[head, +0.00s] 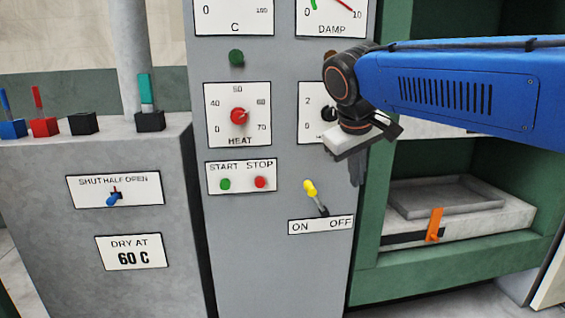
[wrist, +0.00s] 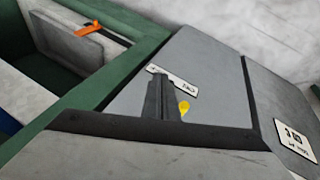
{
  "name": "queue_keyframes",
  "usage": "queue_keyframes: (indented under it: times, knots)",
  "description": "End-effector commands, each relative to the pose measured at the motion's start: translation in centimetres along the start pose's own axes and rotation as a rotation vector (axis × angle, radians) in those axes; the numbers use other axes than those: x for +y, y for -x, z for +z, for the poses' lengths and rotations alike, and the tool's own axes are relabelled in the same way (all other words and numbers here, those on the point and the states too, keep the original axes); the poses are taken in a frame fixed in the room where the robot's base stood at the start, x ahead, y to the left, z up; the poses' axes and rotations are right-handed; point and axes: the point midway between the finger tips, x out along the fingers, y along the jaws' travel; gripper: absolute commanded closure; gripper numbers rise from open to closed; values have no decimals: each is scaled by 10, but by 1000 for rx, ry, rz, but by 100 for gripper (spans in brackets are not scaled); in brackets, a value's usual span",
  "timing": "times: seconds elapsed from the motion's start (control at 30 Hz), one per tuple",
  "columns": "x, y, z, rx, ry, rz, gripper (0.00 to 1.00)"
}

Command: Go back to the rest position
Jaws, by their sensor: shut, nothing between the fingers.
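My gripper (head: 357,182) hangs at the end of my blue arm, in front of the grey panel's right side. Its dark fingers are shut, with nothing between them. In the wrist view the fingers (wrist: 163,98) show in the middle, over the panel and its ON/OFF label. The yellow-tipped lever (head: 310,188) is left of and a little below the fingers in the head view, and its tip leans up and left, to the ON side. The lever's yellow tip also shows in the wrist view (wrist: 184,106), beside the fingers. I see a clear gap between gripper and lever in the head view.
The red HEAT knob (head: 239,116) points near 60. Green START (head: 225,184) and red STOP (head: 260,182) buttons sit below it. My wrist partly covers another dial (head: 311,103).

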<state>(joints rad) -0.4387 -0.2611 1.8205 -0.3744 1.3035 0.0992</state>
Motion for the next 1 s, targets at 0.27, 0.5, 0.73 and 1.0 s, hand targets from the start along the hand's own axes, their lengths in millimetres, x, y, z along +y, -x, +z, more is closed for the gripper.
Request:
queue_keyframes:
  times: [0.27, 0.5, 0.73, 1.0]
  knots:
    - [9, -42, 115, -4, -128, -83, 100]
    - [-7, -82, 208, 8, -255, -145, 100]
    - [-33, -118, 279, 27, -372, -186, 100]
    - [-48, -137, 308, 40, -427, -201, 100]
